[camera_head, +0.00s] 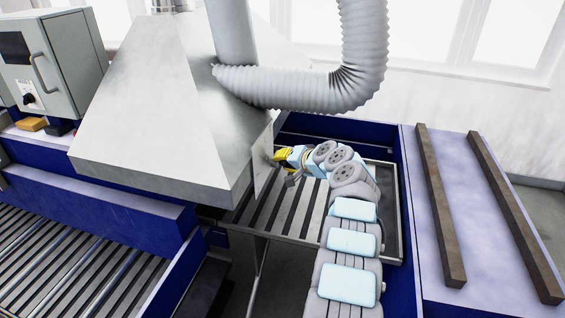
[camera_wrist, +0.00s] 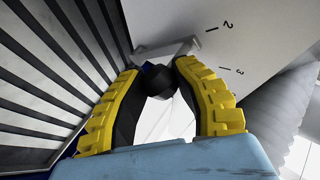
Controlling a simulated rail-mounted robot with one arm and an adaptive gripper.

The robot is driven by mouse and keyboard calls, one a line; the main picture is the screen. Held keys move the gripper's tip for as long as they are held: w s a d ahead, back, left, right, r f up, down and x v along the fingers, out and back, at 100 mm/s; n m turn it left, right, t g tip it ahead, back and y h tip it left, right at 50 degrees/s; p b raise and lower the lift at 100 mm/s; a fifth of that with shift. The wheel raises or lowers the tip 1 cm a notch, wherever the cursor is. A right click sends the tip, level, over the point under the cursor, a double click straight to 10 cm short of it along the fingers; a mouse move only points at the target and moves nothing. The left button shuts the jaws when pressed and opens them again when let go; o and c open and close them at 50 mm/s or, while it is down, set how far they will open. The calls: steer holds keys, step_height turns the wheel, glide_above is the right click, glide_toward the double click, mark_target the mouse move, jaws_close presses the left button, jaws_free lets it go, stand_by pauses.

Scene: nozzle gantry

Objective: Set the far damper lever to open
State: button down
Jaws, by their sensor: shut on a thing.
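My gripper (camera_head: 281,156) reaches to the right side of the metal hood (camera_head: 165,110) in the head view. In the wrist view, its two yellow-backed fingers (camera_wrist: 158,72) are shut on the dark round knob (camera_wrist: 157,83) of the damper lever. The lever's grey arm (camera_wrist: 170,47) runs behind the knob to the pale hood plate (camera_wrist: 235,28). The lever's arm lies nearer the 2 than the 3.
A slatted grate (camera_head: 290,212) lies below my gripper. A ribbed hose (camera_head: 360,60) curves above, beside the hood. A grey control box (camera_head: 50,65) stands at far left. Two dark bars (camera_head: 442,205) lie on the pale table at right. The space over the grate is clear.

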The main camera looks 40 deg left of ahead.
steer(key=shift+f, duration=0.2)
steer(key=c, duration=0.7)
jaws_free()
steer(key=shift+c, duration=0.2)
steer(key=shift+r, duration=0.1)
steer(key=shift+d, duration=0.1)
steer(key=shift+d+r, duration=0.3)
steer(key=shift+d, duration=0.1)
steer(key=v, duration=1)
steer(key=shift+s+d+r, duration=0.15)
steer(key=shift+s+d, duration=0.1)
steer(key=shift+d, duration=0.1)
